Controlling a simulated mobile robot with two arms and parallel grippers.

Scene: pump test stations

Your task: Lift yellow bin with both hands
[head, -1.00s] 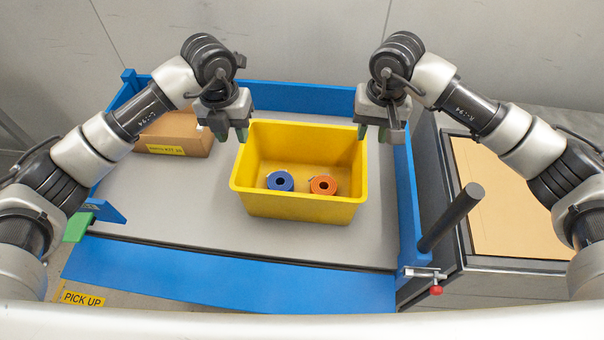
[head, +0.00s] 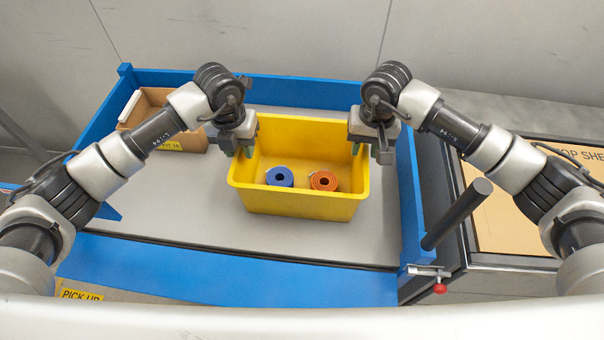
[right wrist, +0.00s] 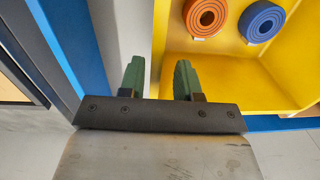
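The yellow bin (head: 300,201) sits on the grey surface of the blue-edged cart. It holds a blue roll (head: 280,177) and an orange roll (head: 324,181). My left gripper (head: 238,151) is at the bin's left rim, its green fingers apart. My right gripper (head: 368,148) is at the right rim. In the right wrist view, the green fingers of the right gripper (right wrist: 159,78) are apart, with the edge of the yellow bin wall (right wrist: 159,40) between them. I cannot tell whether either gripper touches the rim.
An open cardboard box (head: 190,139) stands at the back left of the cart. A blue rail (head: 300,92) runs along the back. A dark post (head: 457,215) and a red-knobbed clamp (head: 439,288) are at the right, beside another surface with a tan top (head: 505,215).

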